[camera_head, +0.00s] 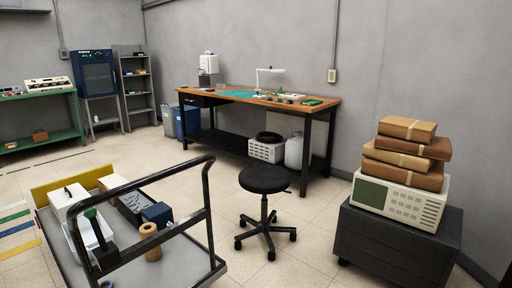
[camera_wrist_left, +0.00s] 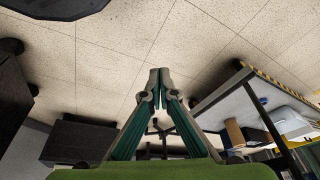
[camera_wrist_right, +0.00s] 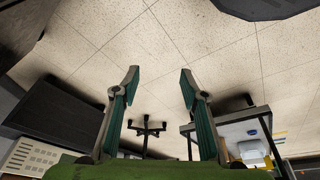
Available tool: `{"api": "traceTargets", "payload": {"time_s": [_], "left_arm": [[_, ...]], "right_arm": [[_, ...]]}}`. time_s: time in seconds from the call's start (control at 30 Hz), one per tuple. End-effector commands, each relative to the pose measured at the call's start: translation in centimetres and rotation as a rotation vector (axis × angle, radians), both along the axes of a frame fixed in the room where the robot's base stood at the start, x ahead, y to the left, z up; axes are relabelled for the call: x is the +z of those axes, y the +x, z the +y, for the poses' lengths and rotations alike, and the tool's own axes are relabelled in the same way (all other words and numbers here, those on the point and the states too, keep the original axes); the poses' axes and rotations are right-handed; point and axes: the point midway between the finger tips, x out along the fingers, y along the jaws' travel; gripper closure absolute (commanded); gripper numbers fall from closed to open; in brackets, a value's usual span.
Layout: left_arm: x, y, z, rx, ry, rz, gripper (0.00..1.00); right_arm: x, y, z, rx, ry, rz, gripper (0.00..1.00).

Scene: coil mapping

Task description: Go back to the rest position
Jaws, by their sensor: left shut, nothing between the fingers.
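My left gripper (camera_wrist_left: 160,74) shows in the left wrist view with its fingertips together and nothing between them. My right gripper (camera_wrist_right: 160,74) shows in the right wrist view with its fingers apart and only bare floor between the tips. Both hang over the tiled floor and touch nothing that I can see. Neither gripper is in the head view.
A cart (camera_head: 190,268) with a black handle stands at front left, carrying boxes and a brown spool (camera_head: 150,240). A black stool (camera_head: 265,180) stands mid-floor. A dark cabinet (camera_head: 385,240) at right bears an instrument (camera_head: 400,203) and stacked brown parcels (camera_head: 405,153). A workbench (camera_head: 325,108) stands behind.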

Motion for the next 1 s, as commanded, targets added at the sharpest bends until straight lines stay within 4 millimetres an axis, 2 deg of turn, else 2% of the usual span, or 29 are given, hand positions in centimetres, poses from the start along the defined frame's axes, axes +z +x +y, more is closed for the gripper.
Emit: {"api": "traceTargets", "payload": {"time_s": [0.27,0.4,0.53,0.67,0.8,1.0], "left_arm": [[-4.7,0.4,-0.2,-0.005,0.003,0.032,1.00],[-8.5,-0.1,-0.2,-0.009,0.005,0.055,1.00],[-12.6,-1.6,0.0,-0.014,0.008,0.080,1.00],[-16.4,-4.0,0.3,-0.019,0.010,0.106,1.00],[-19.8,-7.7,0.9,-0.025,0.014,0.135,1.00],[-22.8,-13.9,2.0,-0.033,0.019,0.171,1.00]], "right_arm": [[-4.7,0.4,0.2,0.004,-0.001,0.033,0.60],[-8.5,-0.1,0.2,0.008,-0.003,0.057,0.60],[-12.7,-1.6,0.1,0.013,-0.005,0.082,0.60],[-16.4,-4.1,-0.3,0.018,-0.008,0.108,0.60],[-19.8,-7.8,-0.8,0.024,-0.012,0.137,0.60],[-22.8,-14.0,-1.9,0.032,-0.018,0.174,0.60]]}}
